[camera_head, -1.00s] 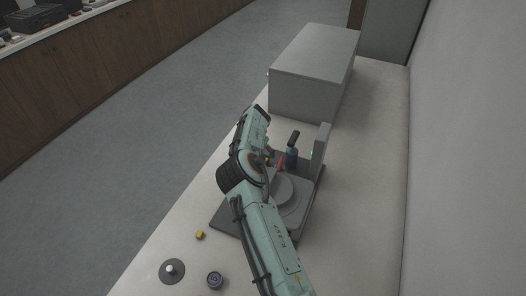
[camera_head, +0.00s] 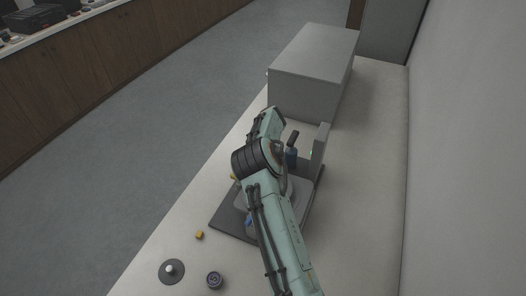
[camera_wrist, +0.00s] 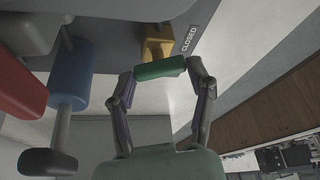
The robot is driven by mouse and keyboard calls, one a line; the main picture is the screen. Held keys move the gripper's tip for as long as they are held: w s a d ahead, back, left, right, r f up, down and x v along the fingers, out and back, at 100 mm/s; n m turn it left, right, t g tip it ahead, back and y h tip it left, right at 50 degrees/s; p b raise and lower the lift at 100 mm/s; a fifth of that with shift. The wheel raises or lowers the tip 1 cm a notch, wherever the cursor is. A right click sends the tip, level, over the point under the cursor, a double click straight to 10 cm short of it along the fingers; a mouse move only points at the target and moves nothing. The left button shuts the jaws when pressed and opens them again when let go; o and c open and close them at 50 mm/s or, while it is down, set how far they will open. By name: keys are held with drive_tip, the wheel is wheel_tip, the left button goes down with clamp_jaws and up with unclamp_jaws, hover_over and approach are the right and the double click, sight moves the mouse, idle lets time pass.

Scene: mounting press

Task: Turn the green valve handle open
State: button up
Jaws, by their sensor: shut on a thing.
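The green valve handle (camera_wrist: 160,69) is a short bar in front of a yellow valve body (camera_wrist: 157,42) in the wrist view. My gripper (camera_wrist: 161,72) is shut on it, with one finger at each end of the bar. A label reading CLOSED (camera_wrist: 191,40) is beside the valve, to the right. In the head view my arm hides the gripper and the green handle. The grey press base (camera_head: 228,222) shows partly under my arm.
A blue cylinder (camera_wrist: 71,75) with a black-ended rod and a red part (camera_wrist: 20,88) are left of my gripper. A large grey box (camera_head: 312,60) stands behind the press. A dark disc (camera_head: 172,271), a small round part (camera_head: 214,280) and a yellow cube (camera_head: 199,235) lie on the bench.

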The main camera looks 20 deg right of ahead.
drive_tip(key=shift+n, duration=0.3)
drive_tip(key=o, duration=1.1)
drive_tip(key=shift+o, duration=0.2)
drive_tip(key=v, duration=1.2)
drive_tip(key=shift+d, duration=0.1)
